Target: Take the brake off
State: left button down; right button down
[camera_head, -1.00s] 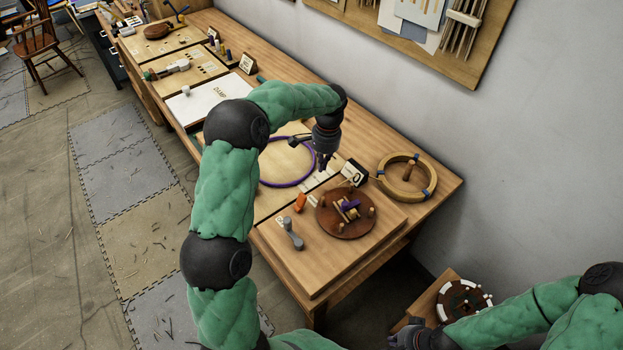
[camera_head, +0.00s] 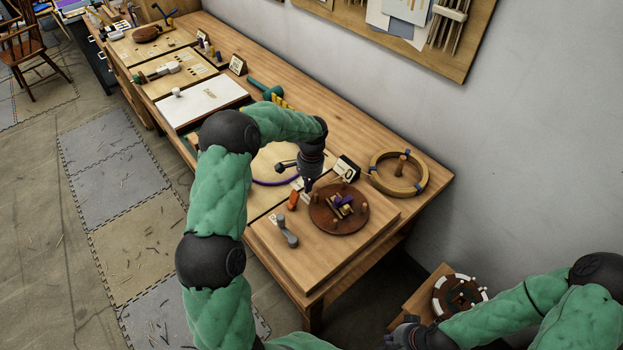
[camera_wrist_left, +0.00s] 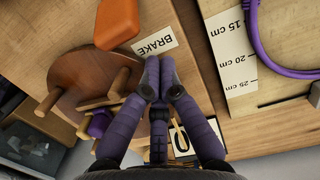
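An orange block (camera_head: 293,200) sits at the left of a round wooden disc (camera_head: 326,217) with pegs on the raised board. In the left wrist view the orange block (camera_wrist_left: 117,22) lies beside a white label (camera_wrist_left: 155,42) reading BRAKE. My left gripper (camera_head: 306,186) is just right of the orange block, pointing down, apart from it. In the left wrist view its purple fingertips (camera_wrist_left: 160,80) are together with nothing seen between them, near the label's edge. My right gripper (camera_head: 403,334) is low at the right, away from the board; its fingers are too small to read.
A grey lever-like piece (camera_head: 286,232) stands left of the disc. A wooden ring (camera_head: 424,180) with blue bands lies at the back right. A purple hoop (camera_head: 268,183) lies beyond the gripper, and a white-marked round piece (camera_head: 441,292) sits on a lower stand.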

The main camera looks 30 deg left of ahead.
aim_at(296, 191)
pick_arm(q)
jog(key=shift+s+a+r, duration=0.2)
jog(key=shift+s+r, duration=0.15)
jog(key=shift+s, duration=0.2)
jog(key=shift+s+a+r, duration=0.2)
jog(key=shift+s+r, duration=0.15)
jog(key=shift+s, duration=0.2)
jog(key=shift+s+a+r+t+b, duration=0.15)
jog(key=shift+s+r+t+b, duration=0.2)
jog(key=shift+t, duration=0.35)
jog(key=shift+s+a+r+t+h+b, duration=0.15)
jog(key=shift+s+a+t+h+b, duration=0.05)
jog(key=shift+s+t+h+b, duration=0.35)
jog(key=shift+s+a+r+t+h+b, duration=0.15)
jog(key=shift+s+t, duration=0.15)
jog(key=shift+t, duration=0.2)
jog(key=shift+s+a+r+t+h+b, duration=0.15)
jog(key=shift+s+t, duration=0.1)
jog(key=shift+t, duration=0.2)
jog(key=shift+s+a+r, duration=0.1)
jog(key=shift+s+a, duration=0.15)
jog(key=shift+s, duration=0.4)
jog(key=shift+s+a+r, duration=0.1)
jog(key=shift+s+a, duration=0.1)
jog(key=shift+s, duration=0.4)
jog(key=shift+s+f, duration=0.1)
jog(key=shift+s, duration=0.05)
jog(key=shift+s+f, duration=0.2)
